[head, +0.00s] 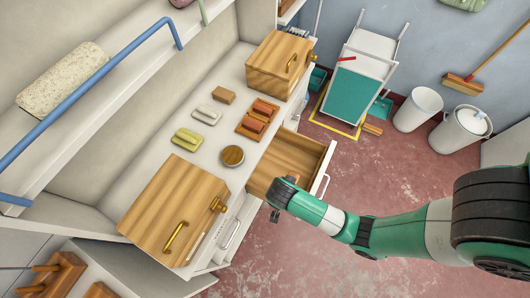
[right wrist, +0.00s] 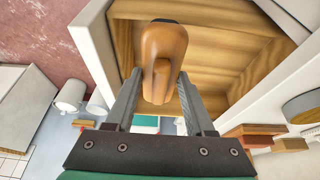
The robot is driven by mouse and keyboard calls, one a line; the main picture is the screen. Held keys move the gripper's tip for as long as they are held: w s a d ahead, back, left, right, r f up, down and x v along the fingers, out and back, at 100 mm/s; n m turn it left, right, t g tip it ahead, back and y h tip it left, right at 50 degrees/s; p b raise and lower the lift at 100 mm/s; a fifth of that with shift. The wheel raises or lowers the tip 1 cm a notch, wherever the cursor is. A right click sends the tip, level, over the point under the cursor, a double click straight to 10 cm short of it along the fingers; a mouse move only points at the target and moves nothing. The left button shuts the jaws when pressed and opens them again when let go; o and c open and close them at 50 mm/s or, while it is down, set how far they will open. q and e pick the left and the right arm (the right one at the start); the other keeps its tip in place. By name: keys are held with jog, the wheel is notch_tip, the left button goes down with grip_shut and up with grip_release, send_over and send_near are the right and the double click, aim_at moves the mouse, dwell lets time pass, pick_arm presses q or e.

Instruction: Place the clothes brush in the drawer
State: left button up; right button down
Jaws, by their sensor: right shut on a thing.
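The clothes brush (right wrist: 163,52), a rounded orange-brown wooden piece, is between the fingers of my right gripper (right wrist: 160,100) in the right wrist view. The gripper is shut on it. The open wooden drawer (right wrist: 215,50) lies behind the brush in that view. In the head view the drawer (head: 316,150) is pulled out from under the counter and its visible floor looks empty. My right gripper (head: 277,204) is at the drawer's near end there, and I cannot make out the brush clearly. My left gripper is not in view.
The counter (head: 214,160) holds two wooden cabinets (head: 175,212) (head: 278,65), a round wooden item (head: 232,156), a small tray with reddish brushes (head: 257,120) and several small blocks. A cart (head: 358,95) and white bins (head: 418,107) stand on the floor beyond.

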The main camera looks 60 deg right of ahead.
aim_at(282, 165)
jog(key=shift+s+d+f, duration=0.1)
jog(key=shift+d+f, duration=0.05)
jog(key=shift+d, duration=0.1)
jog(key=w+d+f+b, duration=0.1)
jog(key=d+f, duration=0.2)
jog(key=d, duration=0.1)
jog(key=w+d+f+b, duration=0.1)
jog(key=d+f+b, duration=0.1)
jog(key=d, duration=0.2)
jog(key=w+d+f+b, duration=0.1)
jog(key=d+f, duration=0.2)
jog(key=d, duration=0.1)
jog(key=shift+w+f, duration=0.2)
jog(key=shift+f, duration=0.15)
jog(key=shift+w+d+f, duration=0.15)
jog(key=shift+d+f, duration=0.05)
jog(key=shift+d, duration=0.05)
jog(key=f, duration=0.1)
jog(key=f+b, duration=0.2)
jog(key=shift+d+f, duration=0.1)
jog(key=shift+d, duration=0.15)
jog(key=shift+f, duration=0.2)
